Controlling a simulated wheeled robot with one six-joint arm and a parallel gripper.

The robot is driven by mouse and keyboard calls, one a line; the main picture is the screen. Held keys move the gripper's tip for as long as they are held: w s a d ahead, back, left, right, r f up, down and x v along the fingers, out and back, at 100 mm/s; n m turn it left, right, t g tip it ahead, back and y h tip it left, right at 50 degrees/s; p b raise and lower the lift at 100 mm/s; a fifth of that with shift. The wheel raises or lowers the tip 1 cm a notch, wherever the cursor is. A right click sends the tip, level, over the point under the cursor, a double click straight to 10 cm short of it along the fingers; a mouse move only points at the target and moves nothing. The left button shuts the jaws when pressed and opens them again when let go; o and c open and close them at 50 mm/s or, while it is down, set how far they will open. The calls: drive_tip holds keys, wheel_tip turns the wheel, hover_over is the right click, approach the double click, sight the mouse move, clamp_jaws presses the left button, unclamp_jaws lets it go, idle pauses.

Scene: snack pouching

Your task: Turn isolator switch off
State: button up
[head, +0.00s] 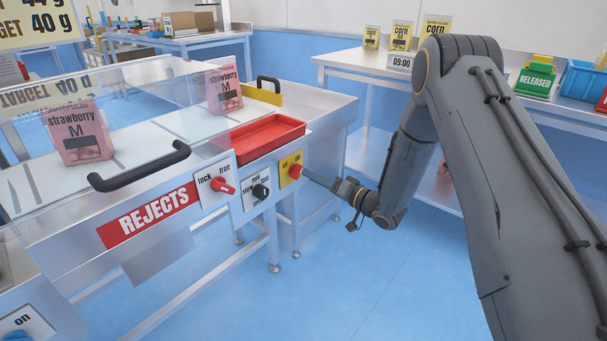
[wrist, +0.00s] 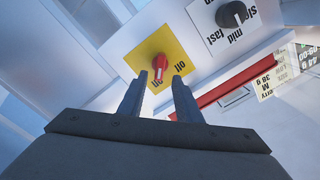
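The isolator switch is a red knob on a yellow plate (head: 287,164) at the right end of the machine's front panel. In the wrist view the yellow plate (wrist: 176,45) shows upside down, with "on" and "off" lettering. The red knob (wrist: 159,63) has a white mark at its lower end, toward the partly covered "on". My gripper (wrist: 160,80) is open, one fingertip on each side of the knob's lower end. I see gaps beside the knob and cannot tell any contact. In the head view my gripper (head: 306,174) reaches the plate from the right.
Left of the switch are a black speed knob (head: 261,191) and a red lock/free knob (head: 223,186). A red tray (head: 268,139) sits above. A clear guard with a black handle (head: 140,168) stands at left, with strawberry pouches (head: 80,133) behind. Floor to the right is clear.

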sight(296, 172)
drive_tip(key=shift+x, duration=2.55)
clamp_jaws()
